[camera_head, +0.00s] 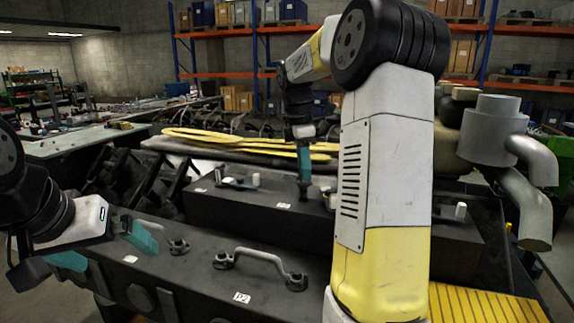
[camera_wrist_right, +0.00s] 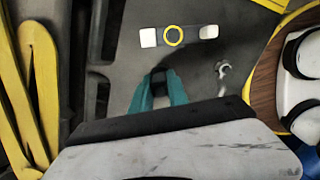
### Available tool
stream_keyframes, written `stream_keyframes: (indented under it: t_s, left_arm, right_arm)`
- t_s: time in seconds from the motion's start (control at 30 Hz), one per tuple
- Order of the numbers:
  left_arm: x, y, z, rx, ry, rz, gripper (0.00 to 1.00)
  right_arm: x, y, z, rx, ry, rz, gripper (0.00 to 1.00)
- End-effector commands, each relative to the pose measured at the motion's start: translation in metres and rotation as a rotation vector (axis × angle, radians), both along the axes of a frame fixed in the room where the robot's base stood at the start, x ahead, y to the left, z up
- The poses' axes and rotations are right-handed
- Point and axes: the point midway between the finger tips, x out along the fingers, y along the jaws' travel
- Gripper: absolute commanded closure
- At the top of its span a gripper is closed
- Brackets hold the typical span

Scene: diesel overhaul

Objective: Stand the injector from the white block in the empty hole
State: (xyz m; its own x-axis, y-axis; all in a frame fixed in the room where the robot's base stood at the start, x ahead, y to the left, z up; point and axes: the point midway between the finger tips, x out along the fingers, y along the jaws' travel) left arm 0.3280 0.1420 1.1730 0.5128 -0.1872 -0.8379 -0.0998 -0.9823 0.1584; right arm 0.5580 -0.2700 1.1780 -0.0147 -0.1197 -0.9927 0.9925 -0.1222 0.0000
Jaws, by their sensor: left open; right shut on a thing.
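My right gripper (camera_head: 304,172) points down over the rear dark engine cover, its teal fingers shut on a dark thing, seemingly the injector (camera_wrist_right: 158,76), mostly hidden between the fingers. In the right wrist view a bar with a yellow ring (camera_wrist_right: 173,36) lies ahead of the fingers, apart from them. A white block (camera_wrist_right: 148,37) sits at one end of this bar. A white piece (camera_head: 222,172) shows left of my right gripper in the head view. My left gripper (camera_head: 108,244) is open and empty at the left, above the front cover. I cannot tell which opening is the empty hole.
The front cover carries a grey handle (camera_head: 262,254). Yellow loops (camera_head: 240,143) lie behind the rear cover. A grey pipe assembly (camera_head: 490,135) stands at the right. My right arm hides the middle right.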

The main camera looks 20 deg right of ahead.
Motion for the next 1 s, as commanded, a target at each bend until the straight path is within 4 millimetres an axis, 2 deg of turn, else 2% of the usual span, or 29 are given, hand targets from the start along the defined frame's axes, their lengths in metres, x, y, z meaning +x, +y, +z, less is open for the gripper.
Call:
stream_keyframes:
  t_s: [1.0]
  left_arm:
    - [0.0,0.0,0.0,0.0,0.0,0.0,0.0]
  right_arm:
    - [0.0,0.0,-0.035,0.0,-0.001,-0.001,1.0]
